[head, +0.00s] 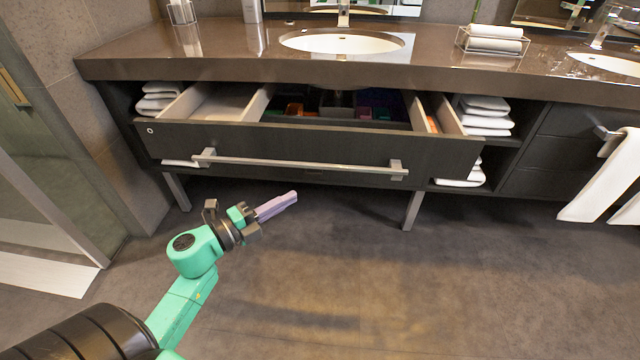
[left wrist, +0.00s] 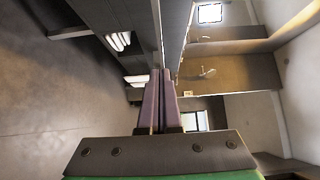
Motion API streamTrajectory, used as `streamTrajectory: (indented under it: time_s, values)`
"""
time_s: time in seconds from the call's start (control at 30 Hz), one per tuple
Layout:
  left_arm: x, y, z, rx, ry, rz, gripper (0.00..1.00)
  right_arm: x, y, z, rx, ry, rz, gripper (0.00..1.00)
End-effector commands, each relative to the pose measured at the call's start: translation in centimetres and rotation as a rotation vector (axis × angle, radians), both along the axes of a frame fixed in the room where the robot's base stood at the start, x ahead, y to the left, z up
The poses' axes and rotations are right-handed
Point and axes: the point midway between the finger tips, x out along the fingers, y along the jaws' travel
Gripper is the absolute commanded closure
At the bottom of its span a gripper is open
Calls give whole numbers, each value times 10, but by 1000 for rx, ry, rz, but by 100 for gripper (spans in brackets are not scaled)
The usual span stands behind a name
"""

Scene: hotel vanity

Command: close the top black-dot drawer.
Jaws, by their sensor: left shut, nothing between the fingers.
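The top drawer (head: 330,148) of the vanity stands pulled out in the head view, with dark front and a long silver bar handle (head: 300,162). A small white ring with a dark centre (head: 150,130) marks the left end of its front. Its open inside shows dividers and colourful items. My left gripper (head: 290,198) is in front of and below the drawer front, apart from the handle, with its purple fingers together and empty. In the left wrist view the fingers (left wrist: 160,90) point forward beside a dark cabinet surface. My right gripper is not in view.
A brown countertop (head: 230,62) with sinks overhangs the drawer. Folded white towels (head: 485,112) sit on shelves beside it. A metal leg (head: 413,209) stands below the drawer's right part. A white towel (head: 605,180) hangs at the right. The floor in front is clear.

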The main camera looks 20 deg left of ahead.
Motion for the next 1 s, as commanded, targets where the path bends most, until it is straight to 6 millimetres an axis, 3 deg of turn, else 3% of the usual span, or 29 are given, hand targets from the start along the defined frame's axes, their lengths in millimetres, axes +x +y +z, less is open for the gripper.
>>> streamTrajectory:
  time_s: [0.3,0.5,0.7,1.0]
  values:
    - [64,-31,2,-3,-3,0,100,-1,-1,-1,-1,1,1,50]
    - [95,-20,0,-3,-1,3,100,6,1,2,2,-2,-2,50]
    - [102,-17,-1,-5,2,1,100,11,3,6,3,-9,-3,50]
    - [102,-17,-1,-5,1,2,100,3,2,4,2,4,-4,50]
